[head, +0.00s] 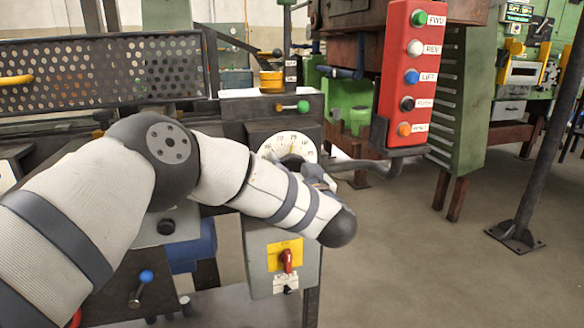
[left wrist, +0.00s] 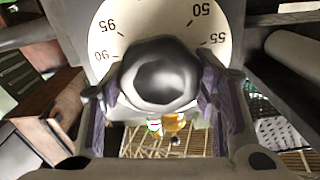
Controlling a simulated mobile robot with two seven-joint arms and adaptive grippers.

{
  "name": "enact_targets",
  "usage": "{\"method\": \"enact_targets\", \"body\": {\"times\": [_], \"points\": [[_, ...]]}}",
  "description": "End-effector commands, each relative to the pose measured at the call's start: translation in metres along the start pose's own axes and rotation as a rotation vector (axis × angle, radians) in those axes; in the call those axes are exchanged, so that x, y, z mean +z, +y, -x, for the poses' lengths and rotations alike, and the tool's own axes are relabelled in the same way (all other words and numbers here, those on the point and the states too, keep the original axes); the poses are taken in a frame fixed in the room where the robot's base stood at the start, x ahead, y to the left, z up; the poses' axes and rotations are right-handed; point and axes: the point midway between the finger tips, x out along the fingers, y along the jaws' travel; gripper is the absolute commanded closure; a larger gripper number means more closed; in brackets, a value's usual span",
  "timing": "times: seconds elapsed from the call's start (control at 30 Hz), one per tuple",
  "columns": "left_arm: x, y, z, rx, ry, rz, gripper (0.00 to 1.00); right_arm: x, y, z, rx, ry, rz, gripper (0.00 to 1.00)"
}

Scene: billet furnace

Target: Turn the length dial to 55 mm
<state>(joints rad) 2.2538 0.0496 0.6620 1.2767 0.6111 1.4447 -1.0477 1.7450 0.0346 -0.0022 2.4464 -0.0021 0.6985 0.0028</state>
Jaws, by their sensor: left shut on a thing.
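The length dial has a round white face with black numbers (head: 272,149) on a grey box in the middle of the head view. In the left wrist view the dial face (left wrist: 150,22) appears upside down, with 95 and 90 on the left and 50 and 55 on the right. My left gripper (left wrist: 160,88) is shut on the round dark grey knob (left wrist: 163,75), one purple-grey finger on each side. In the head view my left arm hides most of the gripper and the dial's lower part. I cannot read the dial's setting. My right gripper is not in view.
A red button panel (head: 407,75) hangs right of the dial. A red switch on a yellow plate (head: 287,259) sits below it. A green-knobbed lever (head: 303,106) is above. A perforated guard (head: 100,70) stands at left. A dark post (head: 545,150) and open floor are at right.

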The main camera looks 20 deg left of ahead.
Motion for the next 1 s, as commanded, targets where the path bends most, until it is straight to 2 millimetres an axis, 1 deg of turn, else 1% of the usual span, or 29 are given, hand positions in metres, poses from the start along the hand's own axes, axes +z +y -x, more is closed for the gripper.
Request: {"method": "enact_targets", "body": {"times": [0.17,0.37,1.0], "points": [[-0.001,0.0,0.0,0.0,0.001,0.026,0.73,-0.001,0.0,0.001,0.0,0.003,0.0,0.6],[-0.002,-0.001,0.0,-0.001,0.002,0.126,0.73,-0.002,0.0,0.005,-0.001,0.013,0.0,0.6],[-0.001,-0.003,0.0,-0.001,0.002,0.716,0.73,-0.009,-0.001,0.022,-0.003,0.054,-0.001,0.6]]}}
